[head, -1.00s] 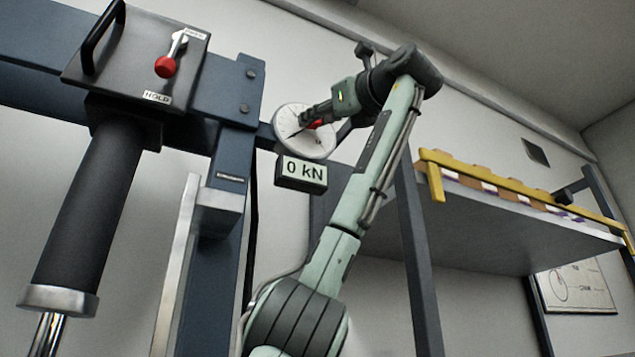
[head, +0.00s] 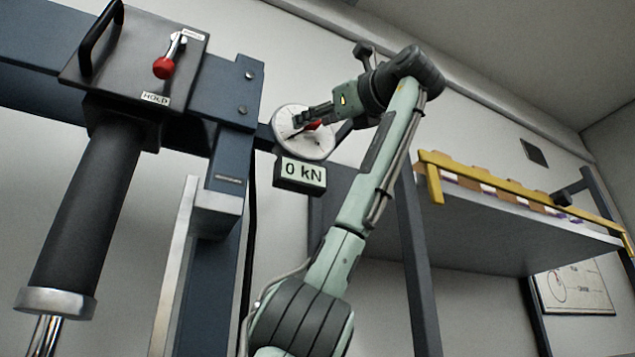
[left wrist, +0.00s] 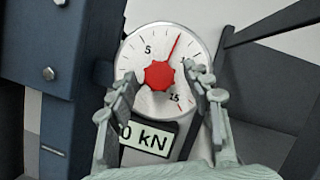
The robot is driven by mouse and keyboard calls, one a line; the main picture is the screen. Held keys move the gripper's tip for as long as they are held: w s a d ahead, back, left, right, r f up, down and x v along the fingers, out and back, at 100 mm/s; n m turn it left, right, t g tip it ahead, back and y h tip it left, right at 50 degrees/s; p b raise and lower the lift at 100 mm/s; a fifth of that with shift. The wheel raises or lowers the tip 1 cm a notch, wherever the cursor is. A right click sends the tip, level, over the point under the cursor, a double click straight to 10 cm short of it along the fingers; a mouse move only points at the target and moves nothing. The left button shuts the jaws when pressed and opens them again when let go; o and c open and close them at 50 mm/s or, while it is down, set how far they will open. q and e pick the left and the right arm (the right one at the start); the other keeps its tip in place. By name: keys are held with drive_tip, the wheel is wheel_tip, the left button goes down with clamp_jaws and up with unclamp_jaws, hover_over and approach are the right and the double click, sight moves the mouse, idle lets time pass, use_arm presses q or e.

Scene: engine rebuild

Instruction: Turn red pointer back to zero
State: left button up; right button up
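The round white gauge (head: 290,147) hangs on the blue press frame in the head view and fills the middle of the left wrist view (left wrist: 135,55). Its red knob (left wrist: 160,77) sits at the dial's centre, and the red pointer (left wrist: 175,46) aims up and slightly right, past the 5 mark and before the 15. My left gripper (left wrist: 163,78) is open, with one finger on each side of the knob; a gap shows on both sides. In the head view, my left gripper (head: 306,118) covers part of the dial and knob. My right gripper is not in view.
A "0 kN" display (head: 300,174) is fixed below the gauge. A press box with a red-knobbed lever (head: 164,67) and a black cylinder (head: 88,200) stand at left. A shelf with a yellow rail (head: 500,187) is at right.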

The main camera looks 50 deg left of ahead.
use_arm(q)
drive_tip(key=v, duration=1.2)
